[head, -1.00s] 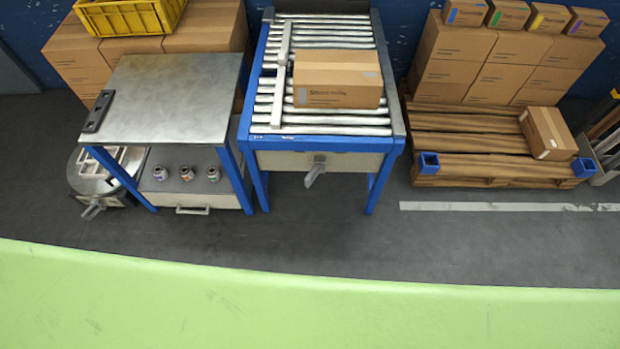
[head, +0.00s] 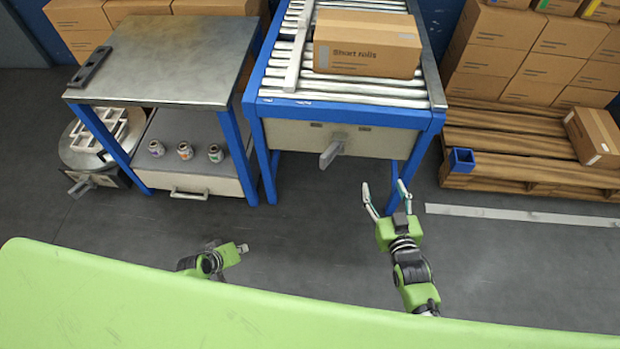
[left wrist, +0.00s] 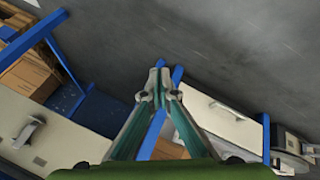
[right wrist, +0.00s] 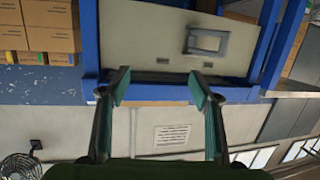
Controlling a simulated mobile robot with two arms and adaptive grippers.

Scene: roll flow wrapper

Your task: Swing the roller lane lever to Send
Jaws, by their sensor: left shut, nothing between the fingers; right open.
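The roller lane (head: 345,110) is a blue-framed table of metal rollers. Its grey lever (head: 333,150) sticks out from the middle of the pale front panel, its tip pointing down and slightly left. The lever also shows in the left wrist view (left wrist: 28,131) and the right wrist view (right wrist: 207,42). My right gripper (head: 385,189) is open and empty, below and right of the lever, apart from it. My left gripper (head: 243,248) is shut on nothing, low in front of the steel table's right leg, well away from the lever. No Send marking is readable.
A "Short rolls" carton (head: 367,43) sits on the rollers beside a metal bar (head: 299,48). The steel table (head: 165,65) stands left, with several small jars beneath. A pallet (head: 510,150) with cartons stands right. Floor before the lane is clear apart from my arms.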

